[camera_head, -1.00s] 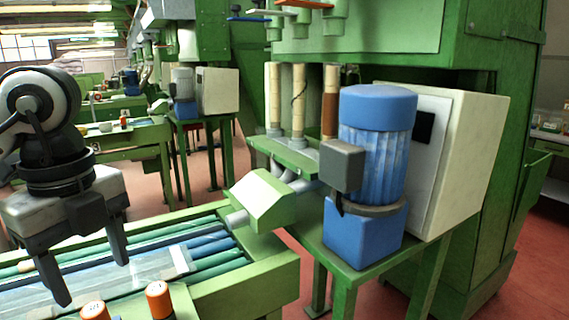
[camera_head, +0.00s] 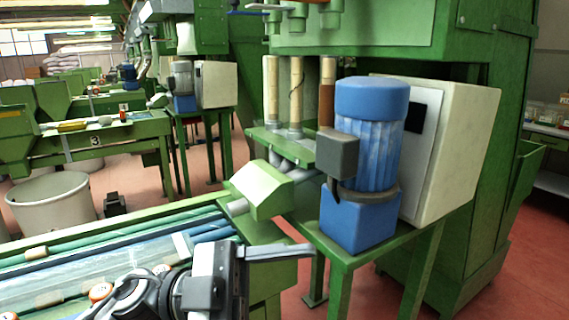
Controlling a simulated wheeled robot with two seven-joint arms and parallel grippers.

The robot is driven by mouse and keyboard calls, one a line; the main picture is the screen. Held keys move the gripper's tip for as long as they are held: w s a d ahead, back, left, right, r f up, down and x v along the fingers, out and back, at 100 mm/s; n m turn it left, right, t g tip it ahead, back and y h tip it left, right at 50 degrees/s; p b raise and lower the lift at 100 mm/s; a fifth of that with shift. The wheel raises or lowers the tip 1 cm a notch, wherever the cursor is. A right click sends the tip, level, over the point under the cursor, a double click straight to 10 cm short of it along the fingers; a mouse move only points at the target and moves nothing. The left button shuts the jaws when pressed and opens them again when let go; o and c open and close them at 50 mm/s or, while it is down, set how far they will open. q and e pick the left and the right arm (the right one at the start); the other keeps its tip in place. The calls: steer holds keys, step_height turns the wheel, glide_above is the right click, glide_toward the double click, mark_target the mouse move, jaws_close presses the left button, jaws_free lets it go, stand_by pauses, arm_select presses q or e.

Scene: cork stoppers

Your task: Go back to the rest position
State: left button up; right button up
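My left gripper (camera_head: 275,268) is at the bottom of the view, in front of the near green conveyor bench (camera_head: 262,275). Its arm comes in from the lower left. One flat finger points right from the upper edge of the gripper body, with nothing against its inner side. The other finger is not clearly seen, as the lower part is cut off by the frame edge. I see no object held. My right gripper is not in view.
A blue motor (camera_head: 369,140) stands on a green stand beside a white cabinet (camera_head: 455,150). An orange-sided, white-topped piece (camera_head: 101,292) lies on the bench behind my arm. Red floor lies between machines.

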arm_select(q)
steer(key=w+a+f+n+t+y, duration=0.45)
steer(key=f+n+t, duration=0.35)
steer(key=n+t, duration=0.3)
steer(key=w+a+f+n+t+y, duration=0.5)
steer(key=f+n+t, duration=0.3)
steer(key=n+t, duration=0.3)
steer(key=s+a+f+n+g+y, duration=0.1)
steer(key=s+a+f+g+y, duration=0.1)
steer(key=f, duration=0.5)
steer(key=s+a+f+n+g+y, duration=0.1)
steer(key=s+f+g+y, duration=0.2)
steer(key=s+f, duration=0.3)
steer(key=s+a+f+n+g+y, duration=0.1)
steer(key=s+a+f+g+y, duration=0.1)
steer(key=s+f, duration=0.3)
step_height(320, 180, down, 4)
steer(key=shift+a+r+g+y, duration=0.25)
steer(key=shift+a+g+y, duration=0.05)
steer(key=shift+y, duration=0.55)
